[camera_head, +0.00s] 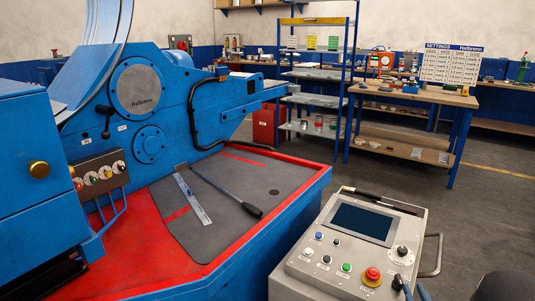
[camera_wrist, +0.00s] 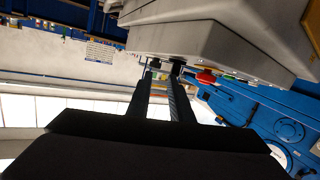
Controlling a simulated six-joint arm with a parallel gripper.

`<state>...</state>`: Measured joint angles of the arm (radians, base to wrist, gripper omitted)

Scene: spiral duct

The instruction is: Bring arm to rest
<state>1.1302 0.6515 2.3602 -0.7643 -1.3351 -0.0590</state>
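My gripper (camera_wrist: 163,72) shows in the wrist view as two dark fingers reaching up from a black body. The fingers stand apart with a narrow gap, and I see nothing held between them. Their tips appear close to dark knobs on the grey control console, which looks upside down there (camera_wrist: 215,35). I cannot tell whether they touch. In the head view the console (camera_head: 300,262) stands at the lower right with a screen, several buttons and a red emergency stop (camera_head: 372,274). Dark shapes at its lower right edge may be part of my arm; this is unclear.
A large blue machine (camera_head: 190,95) with a red-edged bed (camera_head: 312,174) fills the left. A ruler (camera_head: 192,200) and a black-handled rod (camera_head: 225,190) lie on its grey mat. A blue shelf rack (camera_head: 318,75) and a workbench (camera_head: 415,95) stand behind.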

